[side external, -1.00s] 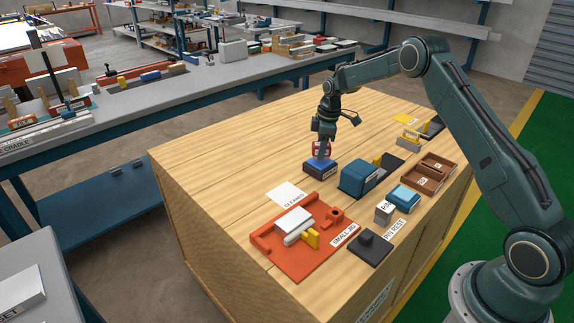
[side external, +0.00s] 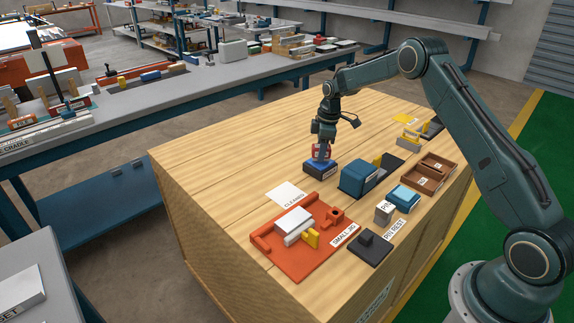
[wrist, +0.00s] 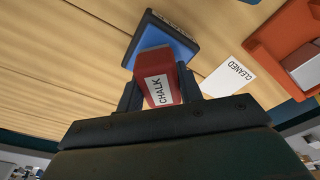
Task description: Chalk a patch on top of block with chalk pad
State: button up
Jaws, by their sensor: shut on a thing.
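My gripper (side external: 322,142) is shut on a red block labelled CHALK, the chalk pad (side external: 318,154). In the wrist view the chalk pad (wrist: 160,82) sits between the two fingers (wrist: 160,97). It is right over the blue-topped dark tray (side external: 320,171), and its lower end appears to meet the blue surface; exact contact is hard to tell. The blue face of the tray also shows in the wrist view (wrist: 180,38). A white block (side external: 291,219) lies in the orange jig (side external: 285,257) labelled SMALL JIG, beside a yellow piece (side external: 311,239).
A white CLEANED card (side external: 285,193) lies between tray and jig. A blue-teal housing (side external: 357,181) stands just right of the tray. Grey and blue blocks, a dark PIN REST (side external: 370,248) and brown bins (side external: 421,182) fill the right side. The table's left is bare.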

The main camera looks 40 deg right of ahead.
jog(key=shift+f, duration=0.65)
dwell(1.8)
jog(key=shift+r, duration=0.1)
jog(key=shift+r, duration=3.55)
jog(key=shift+a, duration=0.15)
jog(key=shift+s+a+f, duration=0.1)
jog(key=shift+a, duration=0.15)
jog(key=s+a+f+m, duration=0.1)
jog(key=s+a+m, duration=0.2)
jog(key=s+a, duration=0.2)
jog(key=s+a+f+m, duration=0.1)
jog(key=s+a+m, duration=0.1)
jog(key=s+a, duration=0.3)
jog(key=s+a+f+m+h, duration=0.1)
jog(key=s+a+f+m, duration=0.1)
jog(key=s+a, duration=0.4)
jog(key=shift+a+f+m, duration=0.1)
jog(key=shift+a+m, duration=0.1)
jog(key=shift+m, duration=0.6)
jog(key=shift+s+a, duration=0.15)
jog(key=shift+s, duration=0.3)
